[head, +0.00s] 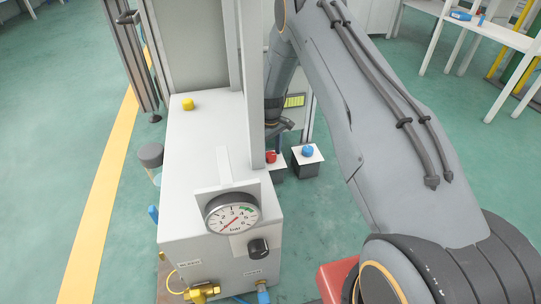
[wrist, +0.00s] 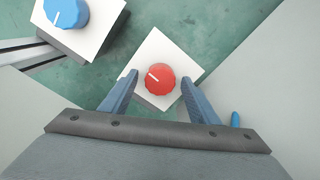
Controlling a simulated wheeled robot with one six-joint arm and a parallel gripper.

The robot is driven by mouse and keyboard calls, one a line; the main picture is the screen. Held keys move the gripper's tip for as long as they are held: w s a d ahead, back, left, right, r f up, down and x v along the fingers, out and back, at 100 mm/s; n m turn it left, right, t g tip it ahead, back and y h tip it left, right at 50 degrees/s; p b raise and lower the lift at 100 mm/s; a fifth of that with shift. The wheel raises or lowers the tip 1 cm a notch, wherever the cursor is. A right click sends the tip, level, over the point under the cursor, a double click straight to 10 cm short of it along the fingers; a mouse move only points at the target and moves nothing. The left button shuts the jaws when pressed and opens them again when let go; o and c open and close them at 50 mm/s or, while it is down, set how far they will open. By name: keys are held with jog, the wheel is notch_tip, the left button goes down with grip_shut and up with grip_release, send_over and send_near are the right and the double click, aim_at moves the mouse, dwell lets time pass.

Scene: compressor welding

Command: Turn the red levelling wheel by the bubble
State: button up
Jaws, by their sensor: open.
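The red wheel (wrist: 160,79) sits on a square white plate (wrist: 152,50) and has a white pointer line toward the upper left. In the wrist view my gripper (wrist: 157,82) is open, with one finger on each side of the wheel. Whether the fingers touch it cannot be told. In the head view the red wheel (head: 270,156) shows small behind the white post, with my gripper (head: 284,124) just above it. No bubble can be made out in either view.
A blue knob (head: 308,151) on its own white-topped block stands to the right of the red wheel. A white cabinet (head: 200,135) with a pressure gauge (head: 232,214) and yellow button (head: 188,103) stands left. A white post (head: 252,80) rises close to my gripper.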

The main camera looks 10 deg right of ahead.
jog(key=shift+c, duration=0.3)
jog(key=c, duration=1)
jog(key=shift+m+p, duration=0.3)
jog(key=shift+m, duration=0.1)
jog(key=m+p, duration=0.1)
jog(key=m, duration=0.1)
jog(key=shift+m+p, duration=1)
jog(key=shift+m, duration=1.3)
